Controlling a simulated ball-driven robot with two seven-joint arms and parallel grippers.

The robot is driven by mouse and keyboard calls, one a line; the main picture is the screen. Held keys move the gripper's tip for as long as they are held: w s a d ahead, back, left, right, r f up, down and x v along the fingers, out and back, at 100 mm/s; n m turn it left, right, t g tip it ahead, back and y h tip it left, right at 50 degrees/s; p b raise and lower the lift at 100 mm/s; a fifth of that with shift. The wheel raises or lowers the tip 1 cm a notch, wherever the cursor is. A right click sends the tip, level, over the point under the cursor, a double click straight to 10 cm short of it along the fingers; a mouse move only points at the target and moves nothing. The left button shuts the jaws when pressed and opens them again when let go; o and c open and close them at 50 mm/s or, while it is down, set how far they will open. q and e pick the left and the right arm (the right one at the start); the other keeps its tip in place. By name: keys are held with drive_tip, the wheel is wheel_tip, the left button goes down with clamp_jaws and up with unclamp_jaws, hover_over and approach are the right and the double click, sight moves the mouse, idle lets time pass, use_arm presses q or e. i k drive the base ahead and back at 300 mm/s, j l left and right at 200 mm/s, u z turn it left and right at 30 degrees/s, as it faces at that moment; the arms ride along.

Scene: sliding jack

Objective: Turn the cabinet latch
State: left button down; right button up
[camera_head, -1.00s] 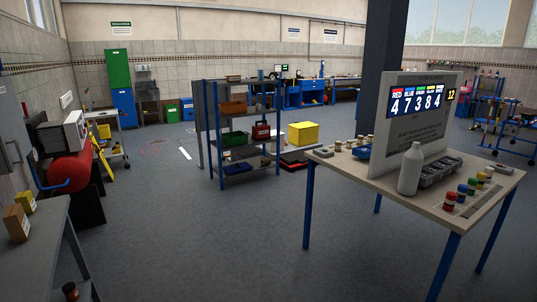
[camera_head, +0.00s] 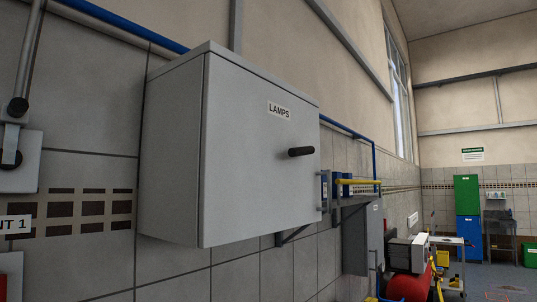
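A grey wall cabinet (camera_head: 255,165) labelled LAMPS hangs on the tiled wall in the head view. Its door is shut. The black latch handle (camera_head: 301,152) sits on the right part of the door and lies roughly horizontal. Neither of my grippers shows in the view, so nothing is seen touching the latch.
Blue pipe (camera_head: 350,131) runs along the wall behind the cabinet. A lower grey cabinet (camera_head: 356,240) hangs further along. A red tank (camera_head: 408,286) stands beyond it. A lever on a light plate (camera_head: 14,150) is at the far left. Open floor (camera_head: 495,280) shows at lower right.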

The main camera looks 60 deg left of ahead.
sight(293, 152)
drive_tip(key=u, duration=1.65)
